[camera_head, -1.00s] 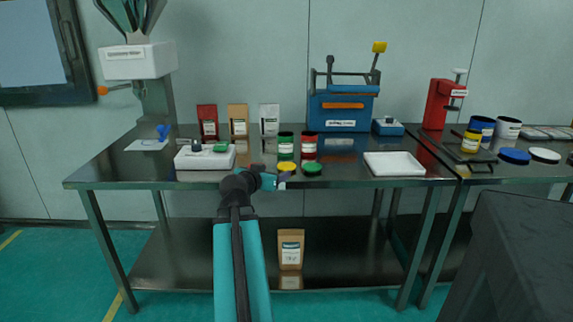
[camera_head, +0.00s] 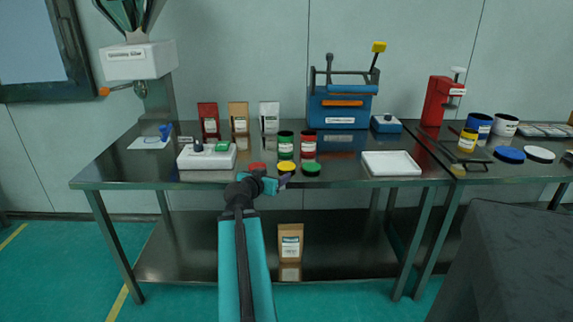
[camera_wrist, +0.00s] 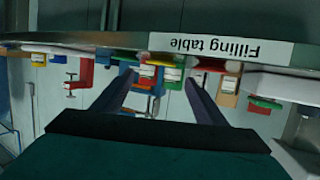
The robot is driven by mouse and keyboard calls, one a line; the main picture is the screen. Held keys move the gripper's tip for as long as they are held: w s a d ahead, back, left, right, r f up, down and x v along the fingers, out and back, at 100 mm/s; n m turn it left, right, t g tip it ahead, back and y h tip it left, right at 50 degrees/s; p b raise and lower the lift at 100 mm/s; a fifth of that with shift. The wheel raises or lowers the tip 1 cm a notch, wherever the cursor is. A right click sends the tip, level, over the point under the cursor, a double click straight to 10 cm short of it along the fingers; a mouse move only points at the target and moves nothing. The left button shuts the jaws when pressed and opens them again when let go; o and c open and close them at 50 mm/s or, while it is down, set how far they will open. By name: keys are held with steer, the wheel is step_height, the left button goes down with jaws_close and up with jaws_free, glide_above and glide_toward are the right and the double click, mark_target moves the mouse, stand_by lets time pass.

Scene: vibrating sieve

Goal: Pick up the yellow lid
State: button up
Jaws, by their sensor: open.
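The yellow lid (camera_head: 287,167) lies flat near the front edge of the filling table (camera_head: 200,181), between a red lid (camera_head: 257,168) and a green lid (camera_head: 312,169). My gripper (camera_head: 285,181) is at the table's front edge, just in front of the yellow lid, and does not touch it as far as I can see. In the upside-down wrist view, my gripper's two fingers (camera_wrist: 160,90) are apart with nothing held between them. The yellow lid (camera_wrist: 149,58) shows there as a thin strip at the table edge, beyond the fingers.
A white scale (camera_head: 206,160) is at the left, and a white tray (camera_head: 392,163) at the right. The table's edge, with its "Filling table" label (camera_wrist: 221,49), is close to my fingers.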

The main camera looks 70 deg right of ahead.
steer(key=p, duration=0.1)
glide_toward(286, 167)
steer(key=shift+x, duration=1.6)
steer(key=shift+a+f, duration=0.1)
steer(key=shift+r+p+x, duration=0.2)
steer(key=shift+p+x, duration=0.2)
steer(key=shift+x, duration=2.25)
steer(key=shift+w, duration=0.1)
steer(key=c, duration=0.8)
